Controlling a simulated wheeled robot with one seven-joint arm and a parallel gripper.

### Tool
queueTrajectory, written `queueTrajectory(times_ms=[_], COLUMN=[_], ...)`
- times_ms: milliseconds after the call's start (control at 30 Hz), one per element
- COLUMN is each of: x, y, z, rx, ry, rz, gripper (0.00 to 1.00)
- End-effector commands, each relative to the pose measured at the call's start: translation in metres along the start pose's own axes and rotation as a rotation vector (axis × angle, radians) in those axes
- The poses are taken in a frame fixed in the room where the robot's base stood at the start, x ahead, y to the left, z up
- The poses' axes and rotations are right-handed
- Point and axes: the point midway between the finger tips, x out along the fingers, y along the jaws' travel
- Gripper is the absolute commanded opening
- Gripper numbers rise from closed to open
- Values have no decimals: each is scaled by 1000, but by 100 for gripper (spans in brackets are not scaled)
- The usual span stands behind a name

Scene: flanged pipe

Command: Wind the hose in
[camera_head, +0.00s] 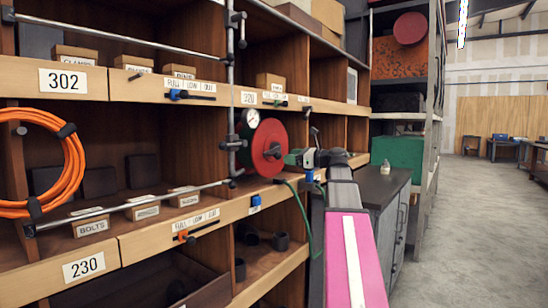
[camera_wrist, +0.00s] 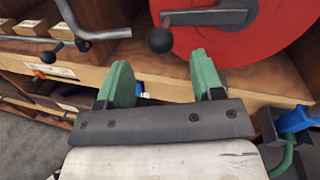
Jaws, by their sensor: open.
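A red hose reel (camera_head: 268,135) stands on the shelf ledge. Its red disc (camera_wrist: 265,45) fills the top right of the wrist view. A grey crank arm (camera_wrist: 205,17) crosses the disc and ends in a dark ball knob (camera_wrist: 160,40). My gripper (camera_wrist: 163,80) has two green fingers, open and empty. The knob lies beyond the gap between the fingertips, apart from them. In the head view my gripper (camera_head: 300,157) is just right of the reel. A green hose (camera_head: 303,215) hangs below the ledge; a piece of it (camera_wrist: 284,160) shows at the wrist view's lower right.
An orange coil (camera_head: 72,165) hangs at the left. Metal rails (camera_head: 130,208) run along the shelves. A blue clip (camera_wrist: 297,120) sits close right of my gripper. A grey cabinet (camera_head: 390,200) stands beyond my arm. The floor (camera_head: 470,240) at right is clear.

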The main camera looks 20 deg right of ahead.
Motion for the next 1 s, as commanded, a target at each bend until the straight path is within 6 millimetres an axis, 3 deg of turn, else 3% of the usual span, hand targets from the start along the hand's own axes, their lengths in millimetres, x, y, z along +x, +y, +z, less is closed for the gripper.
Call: queueTrajectory(times_ms=[200,400,600,900,1000], x=[40,67,79,80,80], y=[-1,-1,0,0,0], z=[0,0,0,0,0], rx=[-1,-2,-2,-3,-3], ry=[-1,0,0,0,0], rz=[2,0,-1,-1,-1], gripper=[61,61,61,61,28])
